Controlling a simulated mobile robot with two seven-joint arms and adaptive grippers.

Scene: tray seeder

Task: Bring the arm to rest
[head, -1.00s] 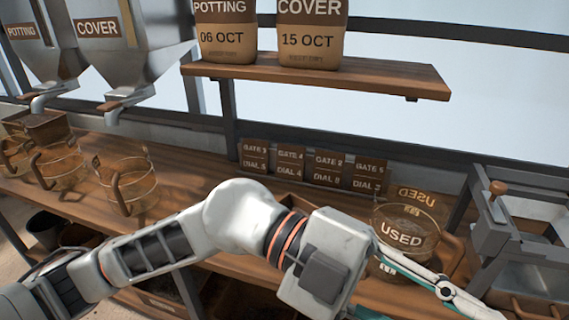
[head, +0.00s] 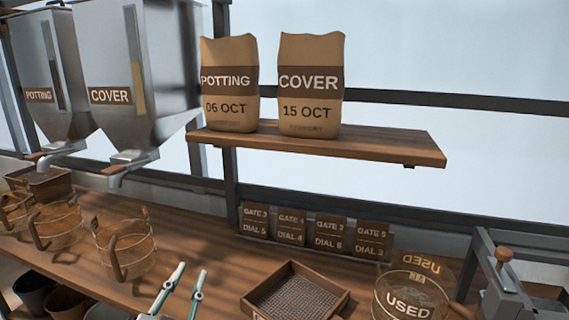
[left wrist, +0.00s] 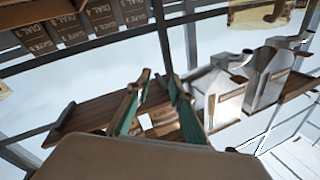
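My left gripper (head: 189,278) shows at the bottom of the head view, with its two thin fingers pointing up and spread apart. Nothing is between them. The rest of the left arm is out of the head view. In the left wrist view the same gripper (left wrist: 156,86) also has its fingers apart and empty, and the picture is upside down. The gripper shows in front of the wooden bench (head: 195,235); I cannot tell its exact height above it. My right gripper is in neither view.
A sieve tray (head: 296,295) and a jug marked USED (head: 408,302) stand right of the gripper. Clear jugs (head: 126,250) stand at left under the hoppers (head: 133,75). Gate and dial cards (head: 328,232) line the back. Above, a shelf (head: 330,145) holds two bags.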

